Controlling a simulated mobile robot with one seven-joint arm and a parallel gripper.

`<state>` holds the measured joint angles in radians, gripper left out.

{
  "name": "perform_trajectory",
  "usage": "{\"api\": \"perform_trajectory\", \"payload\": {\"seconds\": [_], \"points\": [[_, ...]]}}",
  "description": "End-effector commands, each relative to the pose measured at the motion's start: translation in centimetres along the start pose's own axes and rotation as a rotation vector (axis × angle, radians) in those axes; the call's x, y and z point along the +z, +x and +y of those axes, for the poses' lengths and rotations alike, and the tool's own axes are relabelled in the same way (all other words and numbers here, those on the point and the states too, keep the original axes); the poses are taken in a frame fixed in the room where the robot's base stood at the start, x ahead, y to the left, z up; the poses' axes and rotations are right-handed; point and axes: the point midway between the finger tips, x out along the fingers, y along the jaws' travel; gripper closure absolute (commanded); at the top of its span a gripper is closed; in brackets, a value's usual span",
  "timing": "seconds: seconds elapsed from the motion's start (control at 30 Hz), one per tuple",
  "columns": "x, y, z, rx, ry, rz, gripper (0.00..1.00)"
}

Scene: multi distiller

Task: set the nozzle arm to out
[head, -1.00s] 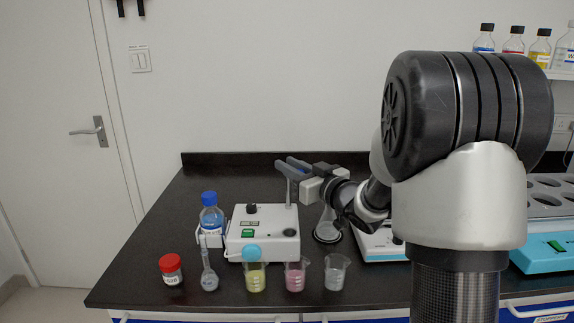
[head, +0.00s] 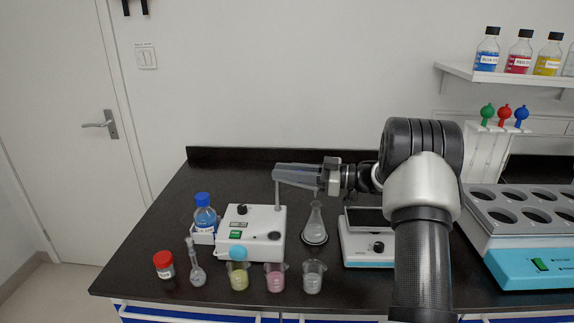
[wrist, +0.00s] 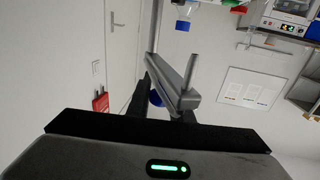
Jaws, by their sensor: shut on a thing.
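The nozzle arm is a grey bar (wrist: 167,76) on a thin upright post (head: 277,194) at the back right of the white device (head: 251,240). In the head view the bar extends right from the post, towards the conical flask (head: 316,222). My gripper (head: 302,176) reaches in from the right at the bar's height. In the wrist view its dark fingers (wrist: 160,106) are shut on the bar, one on each side. A short upright piece (wrist: 193,68) shows at the bar's near end. The fingers partly hide the bar in the head view.
Beakers with yellow (head: 238,277), pink (head: 275,278) and clear (head: 313,278) contents stand in front. A blue-capped bottle (head: 205,216) stands left of the device. A balance-like instrument (head: 375,247) is right of the flask. Space behind the device is clear.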

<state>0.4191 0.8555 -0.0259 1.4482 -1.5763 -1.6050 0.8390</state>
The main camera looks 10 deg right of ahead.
Motion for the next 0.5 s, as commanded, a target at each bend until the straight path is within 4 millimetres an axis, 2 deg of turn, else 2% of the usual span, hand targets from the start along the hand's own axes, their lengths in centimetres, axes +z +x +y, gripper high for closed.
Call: {"api": "perform_trajectory", "payload": {"seconds": [0.2, 0.5], "points": [[-0.25, 0.07, 0.25, -0.100, -0.004, 0.002, 1.00], [-0.19, 0.10, 0.30, -0.156, -0.004, 0.003, 1.00]]}}
